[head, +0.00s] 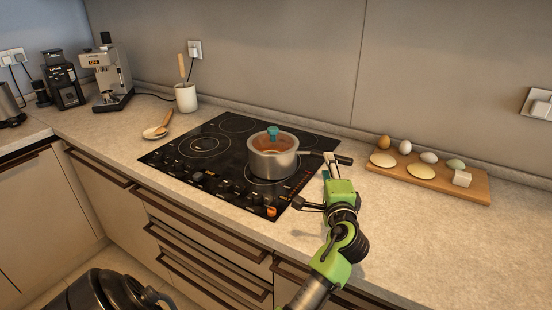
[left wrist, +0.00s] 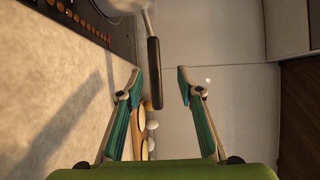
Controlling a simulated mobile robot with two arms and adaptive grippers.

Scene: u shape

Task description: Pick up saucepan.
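The saucepan (head: 272,160) is a steel pot with a glass lid and a teal knob. It stands upright on the right part of the black cooktop (head: 228,138). Its dark handle (head: 342,159) points right over the counter. My left gripper (head: 316,181) is open by the handle. In the left wrist view, the handle (left wrist: 154,75) shows between the two spread fingers of the left gripper (left wrist: 160,82), nearer the left finger. I see no grip on it. My right gripper is not in view.
A wooden board (head: 450,185) with eggs and several pale pieces lies on the right. A spoon rest with a wooden spoon (head: 158,128), a utensil crock (head: 186,97) and a coffee machine (head: 108,76) stand left. The front right counter (head: 430,240) is clear.

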